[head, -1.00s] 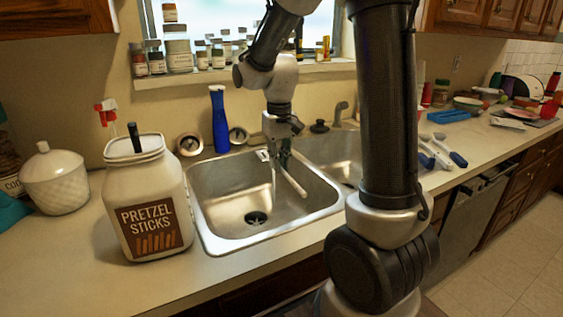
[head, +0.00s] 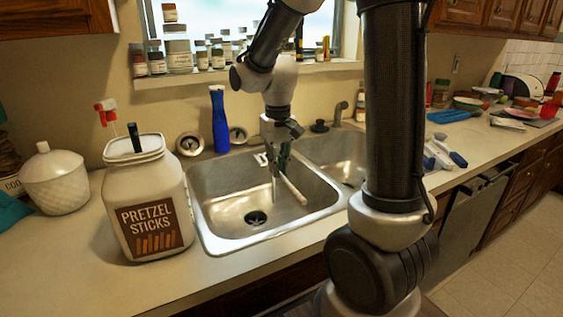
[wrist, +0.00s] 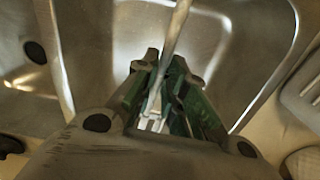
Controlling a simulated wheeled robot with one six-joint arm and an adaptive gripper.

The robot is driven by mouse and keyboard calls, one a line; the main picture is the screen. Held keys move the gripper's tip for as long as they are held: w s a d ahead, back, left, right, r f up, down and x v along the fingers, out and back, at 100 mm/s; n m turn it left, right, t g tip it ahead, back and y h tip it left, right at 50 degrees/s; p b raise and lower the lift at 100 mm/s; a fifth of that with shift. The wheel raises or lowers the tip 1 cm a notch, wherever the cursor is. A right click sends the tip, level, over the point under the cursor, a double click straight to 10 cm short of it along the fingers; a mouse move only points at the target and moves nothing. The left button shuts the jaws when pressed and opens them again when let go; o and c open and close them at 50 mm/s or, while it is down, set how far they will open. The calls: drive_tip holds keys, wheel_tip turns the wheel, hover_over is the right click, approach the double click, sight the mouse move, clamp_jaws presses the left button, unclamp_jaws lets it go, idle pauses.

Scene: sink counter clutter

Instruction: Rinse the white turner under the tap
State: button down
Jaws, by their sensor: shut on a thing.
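My gripper (head: 279,163) hangs over the left sink basin (head: 215,219), pointing down. It is shut on the white turner (head: 293,190), a pale thin shape that slants down to the right inside the basin. In the wrist view the turner (wrist: 176,38) runs as a pale rod from the top edge down between the green-lit fingertips (wrist: 165,105). A thin pale vertical strip shows just left of the turner; I cannot tell what it is. The tap (head: 339,112) stands behind the sink, to the right of my gripper. Much of the turner is hidden or too small to tell.
A pretzel sticks jar (head: 150,200) stands left of the sink, beside a white lidded pot (head: 55,180). A blue bottle (head: 219,120) stands behind the basin. The right basin (head: 335,150) is partly behind my arm. Clutter fills the right counter.

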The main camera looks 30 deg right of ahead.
drive_tip(key=shift+s+a+r, duration=0.3)
drive_tip(key=shift+s+r, duration=0.1)
drive_tip(key=shift+r, duration=0.45)
drive_tip(key=shift+s+a+r, duration=0.3)
drive_tip(key=shift+s+r, duration=0.1)
drive_tip(key=shift+r, duration=0.4)
drive_tip(key=shift+s+a+r, duration=0.3)
drive_tip(key=shift+s+r, duration=0.1)
drive_tip(key=shift+r, duration=0.45)
